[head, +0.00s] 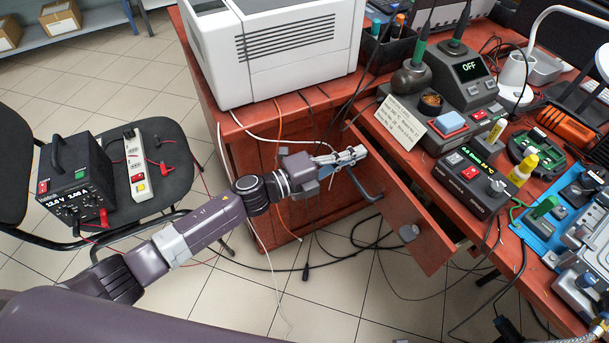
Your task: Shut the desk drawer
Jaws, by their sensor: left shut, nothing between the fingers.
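The desk drawer (425,238) is a red-brown wooden drawer under the right-hand desk. It stands pulled out from the desk, with its front panel turned toward the lower left. A dark curved bar handle (366,184) shows at the upper part of the front, and a round grey knob or lock (408,232) lower on it. My left gripper (358,154) is shut, with its fingertips beside the upper end of the drawer front, close to the handle. I cannot tell whether it touches the drawer. My right gripper is not in view.
A white printer-like machine (270,50) stands on a red-brown cabinet at the back. A soldering station (460,75) and electronics crowd the desk (545,275). A black chair with a power supply (75,180) and power strip is at left. Loose cables lie on the tiled floor.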

